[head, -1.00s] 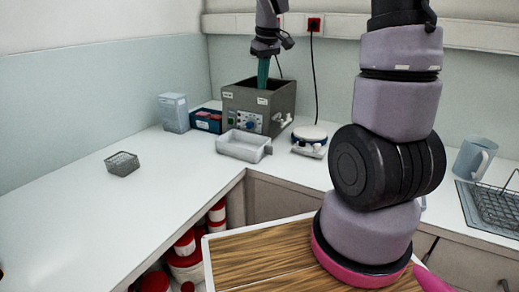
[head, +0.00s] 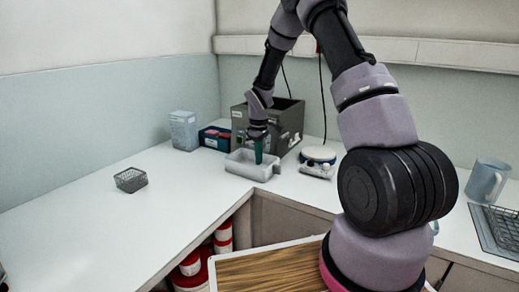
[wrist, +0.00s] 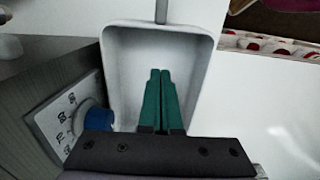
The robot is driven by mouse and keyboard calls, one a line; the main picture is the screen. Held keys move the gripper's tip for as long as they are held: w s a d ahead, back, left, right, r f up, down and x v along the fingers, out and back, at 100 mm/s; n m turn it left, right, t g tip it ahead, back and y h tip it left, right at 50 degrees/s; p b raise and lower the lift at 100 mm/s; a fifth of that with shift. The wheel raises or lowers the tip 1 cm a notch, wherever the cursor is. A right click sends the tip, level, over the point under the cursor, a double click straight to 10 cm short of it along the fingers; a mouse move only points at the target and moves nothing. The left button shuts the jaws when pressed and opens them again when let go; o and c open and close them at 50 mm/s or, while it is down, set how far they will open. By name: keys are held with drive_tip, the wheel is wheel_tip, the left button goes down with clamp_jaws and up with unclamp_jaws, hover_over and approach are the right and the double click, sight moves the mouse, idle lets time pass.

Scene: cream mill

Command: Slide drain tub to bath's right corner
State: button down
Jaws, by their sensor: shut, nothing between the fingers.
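The drain tub (head: 243,171) is a pale grey open tray on the white counter, in front of the bath. The bath (head: 288,121) is a dark grey box with a control panel, which my arm partly hides. My gripper (head: 259,160) has green fingers, shut with nothing between them, pointing down over the tub. In the wrist view, the fingers (wrist: 160,72) lie within the outline of the tub (wrist: 207,60), and the bath's panel with a blue knob (wrist: 98,117) is at left. I cannot tell whether the fingertips touch the tub.
A round white-topped device (head: 318,155) stands right of the tub. A blue box (head: 213,138) and a clear container (head: 183,131) stand left of the bath. A wire basket (head: 131,180) sits on the left counter. Counter between basket and tub is clear.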

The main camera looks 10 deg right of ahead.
wheel_tip(320, 180, down, 4)
drive_tip(key=shift+s+r, duration=0.1)
drive_tip(key=shift+r, duration=0.1)
drive_tip(key=shift+s+d+r, duration=0.2)
drive_tip(key=shift+s+d, duration=0.95)
drive_tip(key=shift+d, duration=0.05)
drive_tip(key=shift+s+d, duration=0.2)
drive_tip(key=s+d, duration=1.1)
drive_tip(key=shift+s+d, duration=0.3)
drive_tip(key=shift+w+a, duration=0.1)
